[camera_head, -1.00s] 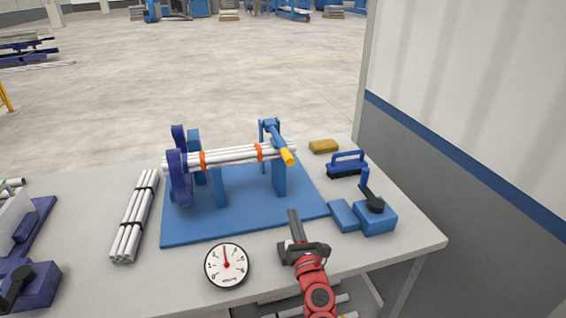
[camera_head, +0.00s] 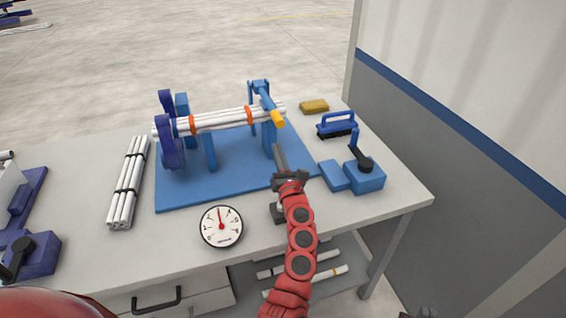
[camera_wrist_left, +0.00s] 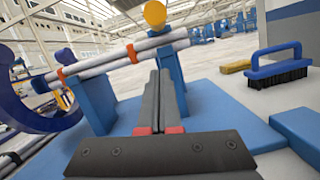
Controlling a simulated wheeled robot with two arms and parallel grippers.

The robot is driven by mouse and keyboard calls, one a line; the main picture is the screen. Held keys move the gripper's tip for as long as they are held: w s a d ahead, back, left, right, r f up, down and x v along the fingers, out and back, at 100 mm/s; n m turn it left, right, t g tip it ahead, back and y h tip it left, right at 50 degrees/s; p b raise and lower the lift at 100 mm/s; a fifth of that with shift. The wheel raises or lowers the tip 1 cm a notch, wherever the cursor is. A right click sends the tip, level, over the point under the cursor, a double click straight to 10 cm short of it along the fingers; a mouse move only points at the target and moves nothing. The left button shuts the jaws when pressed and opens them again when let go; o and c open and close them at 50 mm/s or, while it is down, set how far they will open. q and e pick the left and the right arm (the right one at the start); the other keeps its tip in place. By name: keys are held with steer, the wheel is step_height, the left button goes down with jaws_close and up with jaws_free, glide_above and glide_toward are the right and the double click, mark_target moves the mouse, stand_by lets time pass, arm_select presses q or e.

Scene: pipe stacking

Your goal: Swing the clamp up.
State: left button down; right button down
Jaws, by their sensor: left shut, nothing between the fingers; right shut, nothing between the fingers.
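The blue clamp (camera_head: 266,100) has a yellow handle end (camera_head: 278,119). Its arm lies over the white pipes (camera_head: 219,120) at the right post of the blue stand (camera_head: 210,152). Orange bands ring the pipes. My left gripper (camera_head: 278,148) is shut and empty, its tips just in front of and below the yellow end. In the left wrist view the shut fingers (camera_wrist_left: 161,75) point at the right post, and the yellow end (camera_wrist_left: 155,14) shows above them, apart. A dark tip at the lower right edge appears to be my right gripper (camera_head: 428,312), mostly cut off.
A pipe bundle (camera_head: 127,182) lies left of the blue mat (camera_head: 185,196). A round gauge (camera_head: 221,226) lies in front. A brush (camera_head: 337,125), yellow block (camera_head: 314,107) and blue lever device (camera_head: 364,175) stand on the right.

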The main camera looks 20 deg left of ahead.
arm_select(q)
steer(key=r, duration=0.1)
steer(key=w+r+p, duration=0.1)
steer(key=r, duration=0.1)
steer(key=r+p, duration=0.1)
steer(key=shift+w+r, duration=0.15)
steer(key=shift+w, duration=0.25)
